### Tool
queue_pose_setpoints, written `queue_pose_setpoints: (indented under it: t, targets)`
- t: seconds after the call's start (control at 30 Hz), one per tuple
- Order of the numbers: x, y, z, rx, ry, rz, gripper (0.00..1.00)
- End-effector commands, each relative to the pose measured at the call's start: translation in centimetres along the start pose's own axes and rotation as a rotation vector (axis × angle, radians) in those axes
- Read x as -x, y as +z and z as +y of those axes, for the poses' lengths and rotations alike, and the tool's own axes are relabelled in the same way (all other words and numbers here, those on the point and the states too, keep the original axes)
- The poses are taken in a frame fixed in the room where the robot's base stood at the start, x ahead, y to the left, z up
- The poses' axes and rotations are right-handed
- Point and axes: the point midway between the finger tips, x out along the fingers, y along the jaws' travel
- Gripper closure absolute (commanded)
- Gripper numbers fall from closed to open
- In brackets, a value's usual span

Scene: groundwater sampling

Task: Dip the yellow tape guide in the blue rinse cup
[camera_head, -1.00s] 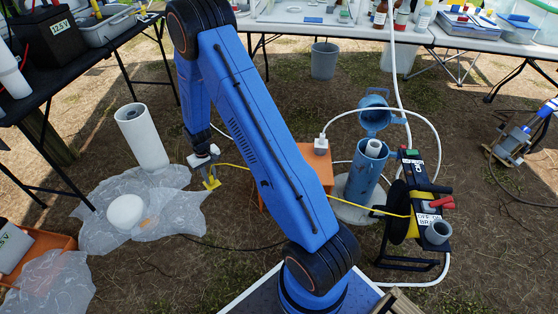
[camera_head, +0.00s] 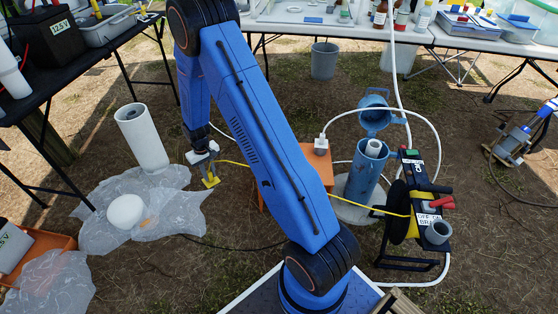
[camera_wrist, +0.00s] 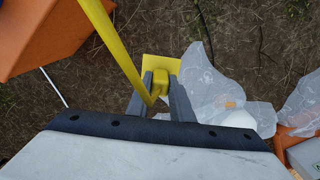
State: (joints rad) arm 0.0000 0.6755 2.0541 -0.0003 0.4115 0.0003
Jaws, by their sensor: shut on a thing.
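The yellow tape guide (camera_head: 210,182) hangs below my gripper (camera_head: 207,168), low over the ground beside the plastic sheet. In the wrist view, my gripper (camera_wrist: 161,92) is shut on the guide's yellow block, with its flat yellow plate (camera_wrist: 160,65) beyond the fingertips. The yellow tape (camera_wrist: 116,45) runs from the guide and, in the head view, leads right behind my arm to the reel (camera_head: 405,210).
A blue well pipe (camera_head: 366,172) with an open lid (camera_head: 376,112) stands right of my arm, near an orange box (camera_head: 318,165). A black table (camera_head: 45,90) stands far left.

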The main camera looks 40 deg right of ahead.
Motion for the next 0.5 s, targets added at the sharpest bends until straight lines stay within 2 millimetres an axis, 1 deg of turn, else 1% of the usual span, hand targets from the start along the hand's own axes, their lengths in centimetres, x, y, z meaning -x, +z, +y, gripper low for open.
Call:
queue_pose_setpoints:
  t: [0.5]
  targets:
    - [2.5, 0.0, 0.0, 0.0, 0.0, 0.0, 1.0]
